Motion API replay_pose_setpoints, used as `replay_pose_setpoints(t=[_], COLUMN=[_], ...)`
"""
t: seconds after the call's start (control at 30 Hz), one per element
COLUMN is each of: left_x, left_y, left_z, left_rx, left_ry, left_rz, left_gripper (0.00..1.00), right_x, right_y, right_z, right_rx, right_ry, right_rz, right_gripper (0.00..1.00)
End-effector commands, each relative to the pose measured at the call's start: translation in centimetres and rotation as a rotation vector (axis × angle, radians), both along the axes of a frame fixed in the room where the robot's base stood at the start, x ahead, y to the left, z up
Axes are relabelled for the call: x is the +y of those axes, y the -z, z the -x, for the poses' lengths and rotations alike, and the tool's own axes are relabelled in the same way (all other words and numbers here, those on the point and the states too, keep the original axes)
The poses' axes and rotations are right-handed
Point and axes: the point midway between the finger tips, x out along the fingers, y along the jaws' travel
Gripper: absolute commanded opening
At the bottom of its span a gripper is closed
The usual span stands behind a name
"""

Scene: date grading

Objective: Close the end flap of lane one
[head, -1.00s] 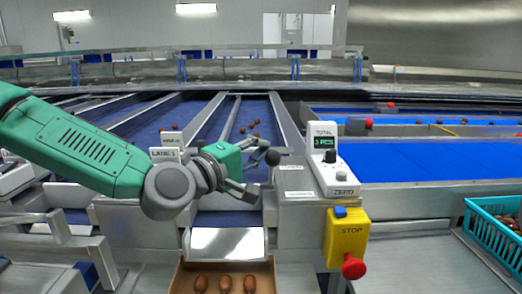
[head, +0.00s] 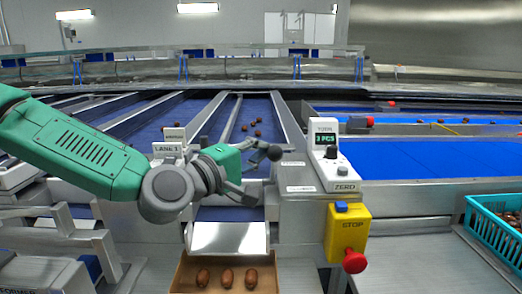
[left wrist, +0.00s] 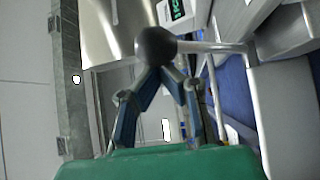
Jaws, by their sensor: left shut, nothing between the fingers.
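The end flap (head: 228,238) of lane one is a shiny metal plate at the lane's near end, sloping down towards an open carton (head: 180,272). My left gripper (head: 257,161) is shut and empty, above the flap and beside a dark ball knob (head: 274,152) on a metal rod. In the left wrist view, the knob (left wrist: 155,45) lies at the fingertips (left wrist: 160,66), its rod running right. I cannot tell if they touch. My right gripper is not in view.
The carton holds three dates (head: 227,278). Several dates lie on the blue lane belt (head: 256,121). A counter box (head: 328,155) reads 3 PCS. Below it is a yellow STOP box (head: 347,232) with a red button. A teal crate (head: 484,240) stands at the right.

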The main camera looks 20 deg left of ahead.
Motion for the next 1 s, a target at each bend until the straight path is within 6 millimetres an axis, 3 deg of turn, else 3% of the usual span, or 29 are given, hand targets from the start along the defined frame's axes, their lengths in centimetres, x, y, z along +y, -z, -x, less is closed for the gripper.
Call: replay_pose_setpoints(t=[0.4,1.0], left_x=[3.0,3.4], left_y=[0.6,0.6], left_z=[5.4,6.1], left_rx=[0.003,0.002], left_ry=[0.000,0.000], left_rz=[0.003,0.002], left_gripper=[0.00,0.00], right_x=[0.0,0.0], right_y=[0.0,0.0], right_z=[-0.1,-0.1], right_rx=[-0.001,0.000], right_ry=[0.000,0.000], right_rz=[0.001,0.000], right_gripper=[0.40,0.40])
